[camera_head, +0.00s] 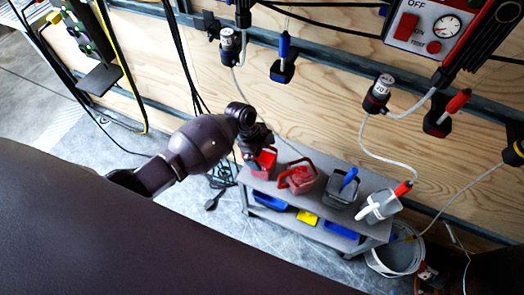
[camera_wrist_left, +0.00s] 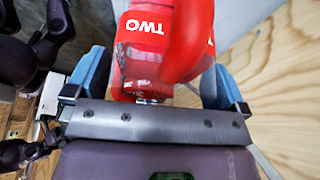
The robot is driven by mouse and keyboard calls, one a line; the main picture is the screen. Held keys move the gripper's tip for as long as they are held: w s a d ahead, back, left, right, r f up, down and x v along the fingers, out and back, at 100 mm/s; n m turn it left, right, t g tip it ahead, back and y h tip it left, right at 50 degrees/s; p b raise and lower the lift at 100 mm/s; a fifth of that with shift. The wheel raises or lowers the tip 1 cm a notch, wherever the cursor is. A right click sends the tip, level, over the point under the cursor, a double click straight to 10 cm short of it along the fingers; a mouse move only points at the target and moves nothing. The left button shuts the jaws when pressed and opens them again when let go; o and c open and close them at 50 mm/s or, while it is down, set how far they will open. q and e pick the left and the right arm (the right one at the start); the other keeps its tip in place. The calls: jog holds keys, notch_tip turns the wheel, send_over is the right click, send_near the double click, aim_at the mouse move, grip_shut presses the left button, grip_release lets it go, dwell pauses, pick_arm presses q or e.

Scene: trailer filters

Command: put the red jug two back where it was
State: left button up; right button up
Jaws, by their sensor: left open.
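The red jug two (camera_wrist_left: 150,60), marked "TWO", fills the middle of the left wrist view. Its red handle curves toward the camera. My left gripper (camera_wrist_left: 152,85) is open, with one blue-padded finger on each side of the jug; I cannot tell whether either pad touches it. In the head view the left gripper (camera_head: 258,142) is at the left end of a grey shelf cart (camera_head: 340,203), right over a red jug (camera_head: 266,160) that it partly hides. My right gripper is not in view.
Another red jug (camera_head: 298,176) stands close to the right on the cart top. Beyond it are a dark grey container with a blue handle (camera_head: 343,187) and a grey one with a red-tipped hose (camera_head: 380,207). A plywood wall (camera_head: 330,120) with hanging hoses rises behind.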

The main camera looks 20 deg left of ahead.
pick_arm(q)
jog(key=p+v, duration=0.3)
jog(key=v, duration=0.9)
jog(key=shift+d, duration=0.15)
jog(key=shift+s, duration=0.2)
jog(key=s+f+n+t+y, duration=0.1)
jog(key=s+f+n+t, duration=0.2)
jog(key=s+n, duration=0.3)
jog(key=s+f+n+t, duration=0.3)
jog(key=s+f, duration=0.1)
jog(key=s, duration=0.4)
jog(key=s+a+r+n+t+y, duration=0.1)
jog(key=s+a+r+n+t, duration=0.1)
jog(key=s, duration=0.4)
jog(key=s+a+r+n+t+y, duration=0.2)
jog(key=s+a+r+n, duration=0.1)
jog(key=s+r+n, duration=0.2)
jog(key=shift+s+r+n+t, duration=0.25)
jog(key=shift+s+n+t, duration=0.2)
jog(key=shift+s, duration=0.5)
